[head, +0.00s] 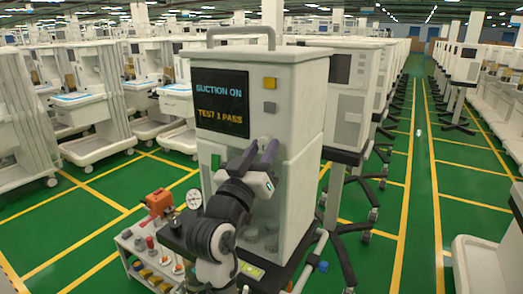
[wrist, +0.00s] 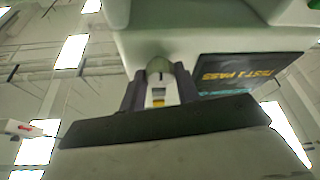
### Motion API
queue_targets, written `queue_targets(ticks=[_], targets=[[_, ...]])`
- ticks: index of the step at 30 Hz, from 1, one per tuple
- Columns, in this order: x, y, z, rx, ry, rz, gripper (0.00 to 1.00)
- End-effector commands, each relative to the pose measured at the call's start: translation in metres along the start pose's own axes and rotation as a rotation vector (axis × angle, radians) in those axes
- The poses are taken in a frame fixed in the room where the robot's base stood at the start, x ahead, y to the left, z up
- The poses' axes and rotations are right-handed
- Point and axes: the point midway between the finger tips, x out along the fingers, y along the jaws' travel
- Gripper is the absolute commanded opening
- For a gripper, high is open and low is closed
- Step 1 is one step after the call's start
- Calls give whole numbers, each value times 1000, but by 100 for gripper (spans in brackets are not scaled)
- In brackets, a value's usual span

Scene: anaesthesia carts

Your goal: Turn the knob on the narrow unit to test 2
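The narrow unit (head: 230,147) is a tall white box with a carrying handle on top. Its dark screen (head: 221,103) reads "SUCTION ON" and "TEST 1 PASS"; part of the screen shows in the wrist view (wrist: 245,75). My gripper (head: 258,157) is at the unit's front, below and right of the screen. In the wrist view, a pale rounded knob (wrist: 160,68) sits between the two dark fingers of my gripper (wrist: 159,78), which appear to be against its sides. The knob is hidden in the head view.
A yellow button (head: 270,83) and a grey button (head: 270,107) are right of the screen. A small trolley (head: 125,243) with bottles and an orange item stands at lower left. Carts line both sides; a green aisle (head: 417,200) is clear at right.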

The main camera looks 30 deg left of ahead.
Motion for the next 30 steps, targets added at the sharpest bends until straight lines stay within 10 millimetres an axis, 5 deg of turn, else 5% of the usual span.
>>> queue_targets(ticks=[5,17,30], targets=[[0,0,0,0,0,0,8],[-2,-2,3,74,3,31,7],[-3,-5,4,411,5,171,7]])
